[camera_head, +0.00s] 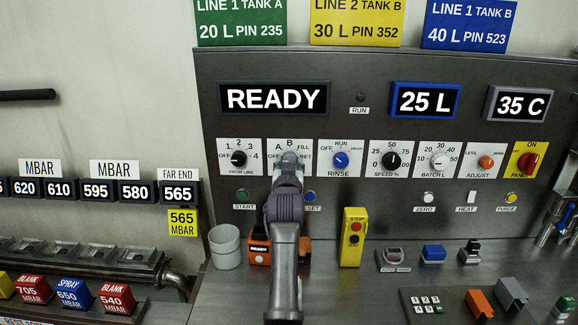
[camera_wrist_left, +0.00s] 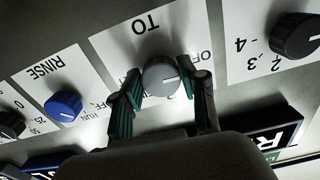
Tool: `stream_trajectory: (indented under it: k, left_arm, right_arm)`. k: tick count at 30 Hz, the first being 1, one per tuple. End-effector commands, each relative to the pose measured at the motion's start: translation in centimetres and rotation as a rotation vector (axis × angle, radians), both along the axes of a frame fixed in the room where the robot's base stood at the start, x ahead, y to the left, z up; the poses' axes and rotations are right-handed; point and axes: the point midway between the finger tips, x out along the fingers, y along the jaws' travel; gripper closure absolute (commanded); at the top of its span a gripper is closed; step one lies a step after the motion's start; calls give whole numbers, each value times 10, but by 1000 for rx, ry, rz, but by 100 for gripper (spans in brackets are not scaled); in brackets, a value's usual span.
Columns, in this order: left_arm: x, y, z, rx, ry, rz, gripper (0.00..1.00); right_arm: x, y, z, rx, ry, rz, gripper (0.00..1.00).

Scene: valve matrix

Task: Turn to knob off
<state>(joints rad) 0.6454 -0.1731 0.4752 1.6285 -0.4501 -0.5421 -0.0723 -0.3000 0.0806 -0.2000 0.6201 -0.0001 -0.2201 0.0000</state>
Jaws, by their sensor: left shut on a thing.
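The grey TO knob (camera_wrist_left: 160,76) sits on a white label plate in the left wrist view. Its white line points right, roughly toward the partly covered letters "OF". My left gripper (camera_wrist_left: 162,92) has its teal fingers on both sides of the knob and is shut on it. In the head view my left gripper (camera_head: 290,160) reaches up to the plate marked A, B, OFF and FILL and hides most of the knob. My right gripper is not clearly seen.
Below are the green START button (camera_head: 242,195), a grey cup (camera_head: 225,247) and a yellow STOP box (camera_head: 353,238). The READY display (camera_head: 274,98) is above.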

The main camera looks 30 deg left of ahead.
Motion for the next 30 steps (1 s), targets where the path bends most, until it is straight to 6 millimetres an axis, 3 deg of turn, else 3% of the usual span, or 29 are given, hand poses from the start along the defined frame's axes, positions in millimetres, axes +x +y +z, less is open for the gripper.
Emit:
stream_trajectory:
  k: [20, 21, 25, 30]
  left_arm:
    - [0, -1, -3, -57, -26, -1, 92]
    - [0, -1, -3, -57, -26, -1, 53]
    - [0, -1, -2, -55, -28, -1, 32]
    - [0, 0, -1, -53, -29, 0, 32]
  right_arm:
    - [0, 0, -1, 0, 0, 0, 60]
    - [0, 0, -1, 0, 0, 0, 60]
    - [0, 0, -1, 0, 0, 0, 60]
    - [0, 0, -1, 0, 0, 0, 60]
